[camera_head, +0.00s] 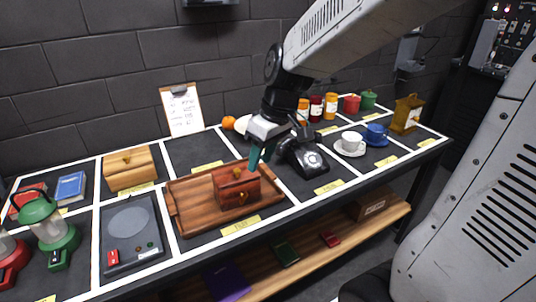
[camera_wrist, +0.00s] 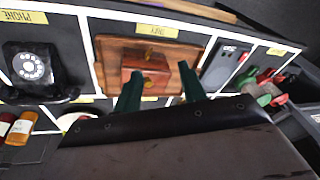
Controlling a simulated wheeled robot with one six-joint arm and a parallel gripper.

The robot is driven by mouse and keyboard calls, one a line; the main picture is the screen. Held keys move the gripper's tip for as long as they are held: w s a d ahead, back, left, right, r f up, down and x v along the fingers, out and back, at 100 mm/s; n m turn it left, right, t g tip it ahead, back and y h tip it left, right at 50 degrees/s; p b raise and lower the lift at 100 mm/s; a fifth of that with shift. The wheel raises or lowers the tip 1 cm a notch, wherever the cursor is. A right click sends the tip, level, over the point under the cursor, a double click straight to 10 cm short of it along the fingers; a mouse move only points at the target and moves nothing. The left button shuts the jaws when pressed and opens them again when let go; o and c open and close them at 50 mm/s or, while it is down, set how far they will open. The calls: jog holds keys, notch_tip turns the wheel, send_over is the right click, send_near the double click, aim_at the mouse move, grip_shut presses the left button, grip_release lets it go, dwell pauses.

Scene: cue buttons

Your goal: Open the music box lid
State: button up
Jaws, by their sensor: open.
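A small red-brown wooden box (camera_head: 228,188) with a knob on its lid and a small brass-coloured piece on its front sits on a wooden tray (camera_head: 187,215); it looks closed. I take it as the music box. It also shows in the wrist view (camera_wrist: 147,64), on the tray (camera_wrist: 107,55). My gripper (camera_head: 259,158) is above and just right of the box's back right corner in the head view, apparently apart from it. In the wrist view my gripper (camera_wrist: 160,72) has its two green fingers spread on either side of the box's near edge, with nothing between them.
A lighter wooden box (camera_head: 130,170) with a knob stands left of the tray. A black telephone (camera_head: 306,158) stands close to its right. Lanterns (camera_head: 48,226) stand at the left.

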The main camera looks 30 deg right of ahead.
jog(key=shift+s+a+r, duration=0.1)
jog(key=shift+s+r, duration=0.6)
jog(key=shift+s, duration=0.3)
jog(key=shift+s+a+r, duration=0.1)
jog(key=shift+s+r, duration=0.6)
jog(key=shift+s, duration=0.25)
